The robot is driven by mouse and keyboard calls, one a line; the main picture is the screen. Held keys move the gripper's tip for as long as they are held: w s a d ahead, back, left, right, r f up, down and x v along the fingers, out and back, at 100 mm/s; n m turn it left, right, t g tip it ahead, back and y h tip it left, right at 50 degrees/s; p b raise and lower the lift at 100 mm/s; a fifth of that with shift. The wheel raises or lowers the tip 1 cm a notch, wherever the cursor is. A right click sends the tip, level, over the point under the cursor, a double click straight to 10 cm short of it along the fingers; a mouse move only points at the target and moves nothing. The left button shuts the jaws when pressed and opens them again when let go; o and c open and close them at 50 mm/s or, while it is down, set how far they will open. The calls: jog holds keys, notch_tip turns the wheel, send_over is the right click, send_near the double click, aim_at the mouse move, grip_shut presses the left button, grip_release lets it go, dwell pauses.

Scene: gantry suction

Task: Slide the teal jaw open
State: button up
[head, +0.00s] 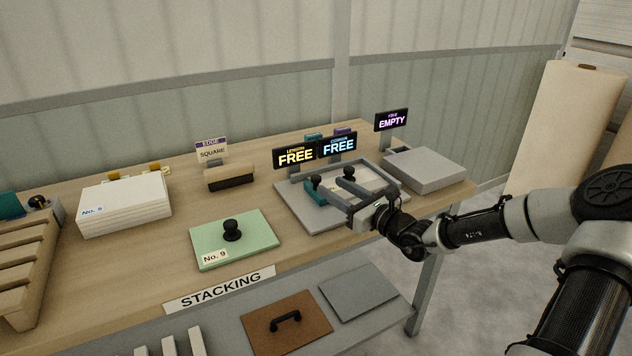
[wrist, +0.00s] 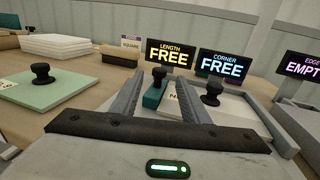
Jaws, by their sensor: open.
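The teal jaw (head: 313,195) with a black knob (head: 316,180) sits at the left side of a grey tray-like fixture (head: 290,190). It also shows in the wrist view (wrist: 152,97). My gripper (head: 326,186) reaches over the fixture from the right, with its fingers apart and empty. In the wrist view the teal jaw's knob (wrist: 159,73) appears between the two fingertips. Whether a finger touches it I cannot tell. A second black knob (wrist: 212,92) stands just right of my right finger. My fingers hide part of the fixture.
Signs reading LENGTH FREE (head: 296,156) and CORNER FREE (head: 338,146) stand behind the fixture. A green plate (head: 260,231) with a knob lies left of it, a grey block (head: 428,168) right. A paper stack (head: 125,203) and a brush (head: 230,176) lie further left.

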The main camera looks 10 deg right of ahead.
aim_at(319, 179)
jog(key=b+x, duration=0.1)
jog(key=x, duration=0.7)
jog(key=shift+c, duration=0.5)
grip_shut()
